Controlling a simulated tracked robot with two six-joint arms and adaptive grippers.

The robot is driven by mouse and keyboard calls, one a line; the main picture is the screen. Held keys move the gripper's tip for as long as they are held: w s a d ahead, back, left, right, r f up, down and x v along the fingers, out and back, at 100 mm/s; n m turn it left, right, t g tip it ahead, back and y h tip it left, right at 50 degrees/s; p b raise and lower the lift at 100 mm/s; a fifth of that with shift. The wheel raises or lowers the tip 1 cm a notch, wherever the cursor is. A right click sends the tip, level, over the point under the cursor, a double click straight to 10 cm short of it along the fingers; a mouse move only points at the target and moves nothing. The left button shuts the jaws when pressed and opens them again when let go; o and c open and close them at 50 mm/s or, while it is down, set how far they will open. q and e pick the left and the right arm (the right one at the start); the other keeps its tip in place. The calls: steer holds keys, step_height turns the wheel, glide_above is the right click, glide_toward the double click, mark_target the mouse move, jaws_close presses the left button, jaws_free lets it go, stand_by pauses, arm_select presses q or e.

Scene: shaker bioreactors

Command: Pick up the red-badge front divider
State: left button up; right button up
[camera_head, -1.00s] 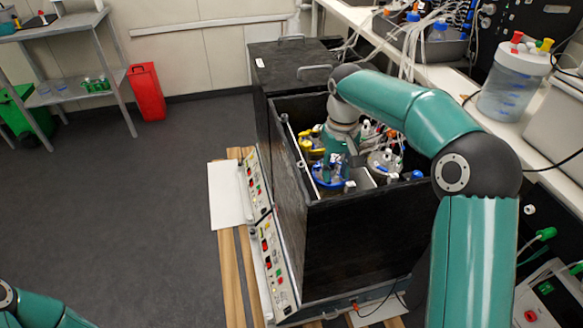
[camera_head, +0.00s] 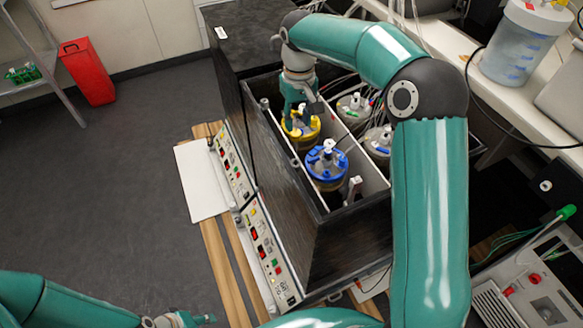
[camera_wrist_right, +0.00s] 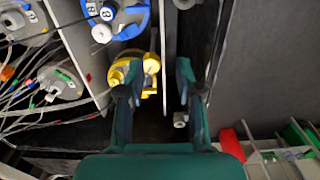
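A thin pale divider (camera_head: 293,158) runs along the inside of the dark box near its control-panel side. In the right wrist view the divider (camera_wrist_right: 169,50) stands upright between the spread fingers. My right gripper (camera_wrist_right: 157,68) is open, with one finger on each side of it; whether they touch it I cannot tell. In the head view my right gripper (camera_head: 301,115) points down at the yellow-capped vessel. No red badge is clear on this divider. My left gripper (camera_head: 195,319) shows only partly at the bottom edge.
The yellow vessel (camera_wrist_right: 135,72) and blue vessel (camera_head: 326,165) stand close beside the divider. A second divider (camera_head: 352,137) separates them from more vessels with tubing. The dark box wall (camera_wrist_right: 205,35) is close to the right finger.

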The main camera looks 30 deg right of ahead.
mark_target(295, 154)
steer(key=f, duration=1.4)
steer(key=shift+w+a+f, duration=0.15)
steer(key=shift+a, duration=0.05)
jaws_close()
